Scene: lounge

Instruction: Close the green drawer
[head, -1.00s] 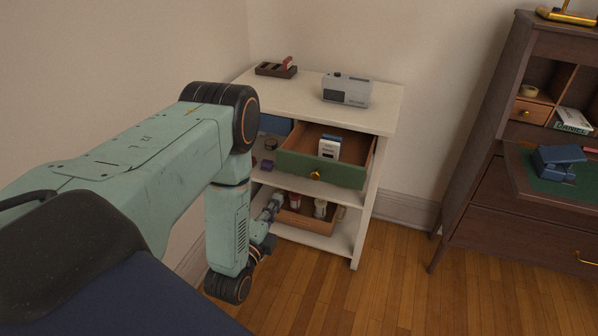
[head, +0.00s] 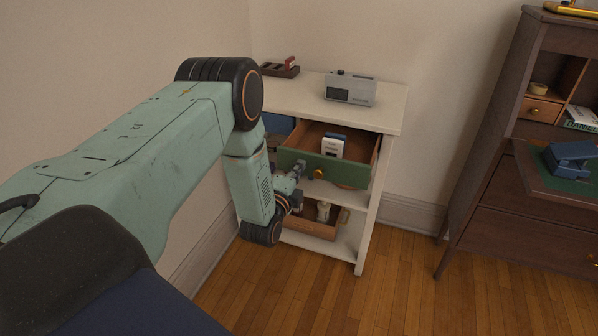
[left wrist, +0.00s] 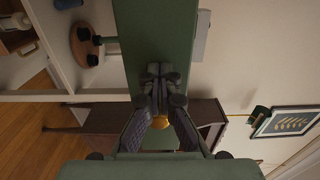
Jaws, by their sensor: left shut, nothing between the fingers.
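The green drawer (head: 340,172) sticks out of the white shelf unit (head: 388,108), open, with its inside showing. A small white box (head: 332,147) stands in it. Its gold knob (head: 319,173) is on the front. My left gripper (head: 298,168) is shut and empty, at the left part of the green front, left of the knob. In the left wrist view the shut fingertips (left wrist: 160,70) lie over the green front (left wrist: 143,25), with the knob (left wrist: 160,123) nearby; I cannot tell whether they touch. My right gripper is not in view.
A lower wooden drawer (head: 312,226) with small items is below. A grey device (head: 350,89) and a dark tray (head: 280,69) stand on top of the unit. A dark wooden desk (head: 500,215) stands right, with free floor (head: 400,275) between.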

